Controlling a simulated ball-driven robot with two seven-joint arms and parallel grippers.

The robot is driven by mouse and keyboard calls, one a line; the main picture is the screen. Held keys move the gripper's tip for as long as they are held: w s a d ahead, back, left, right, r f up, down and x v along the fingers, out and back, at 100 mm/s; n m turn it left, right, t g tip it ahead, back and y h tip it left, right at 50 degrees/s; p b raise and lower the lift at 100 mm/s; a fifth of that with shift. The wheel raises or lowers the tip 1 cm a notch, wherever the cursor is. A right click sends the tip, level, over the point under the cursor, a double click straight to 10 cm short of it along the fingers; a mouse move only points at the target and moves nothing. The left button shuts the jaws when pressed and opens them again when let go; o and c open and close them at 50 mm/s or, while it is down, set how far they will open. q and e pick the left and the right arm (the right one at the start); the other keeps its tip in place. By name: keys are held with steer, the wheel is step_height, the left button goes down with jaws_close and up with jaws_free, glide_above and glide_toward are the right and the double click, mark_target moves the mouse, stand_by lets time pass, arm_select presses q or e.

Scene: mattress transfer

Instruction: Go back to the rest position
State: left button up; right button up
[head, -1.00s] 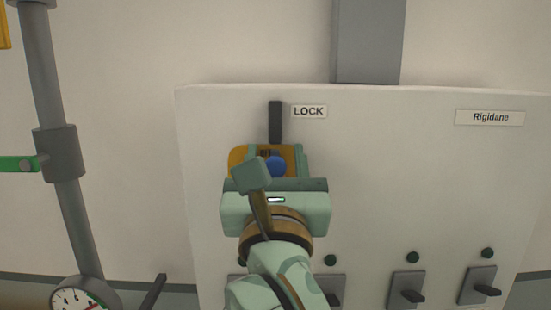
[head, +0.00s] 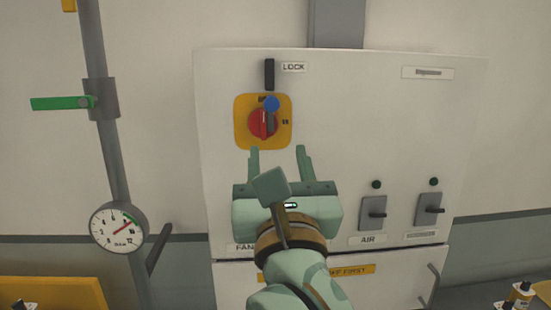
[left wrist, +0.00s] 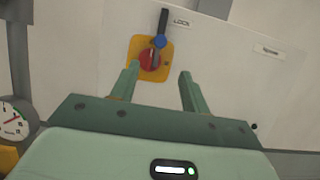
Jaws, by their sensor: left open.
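My left gripper (head: 279,165) is open and empty in front of the white panel, below the yellow switch plate. Its two fingers also show spread in the left wrist view (left wrist: 158,88). The red rotary knob (head: 262,123) sits on the yellow plate (head: 243,104), with a blue round piece (head: 271,103) at its top. In the left wrist view the knob (left wrist: 149,60) lies beyond the fingers, apart from them. A dark bar (head: 269,74) stands above it beside the LOCK label (head: 293,67). My right gripper is not in view.
The white panel (head: 350,110) carries grey toggle switches (head: 373,212) at lower right. A pipe with a green lever (head: 62,103) and a round gauge (head: 118,228) stands at left.

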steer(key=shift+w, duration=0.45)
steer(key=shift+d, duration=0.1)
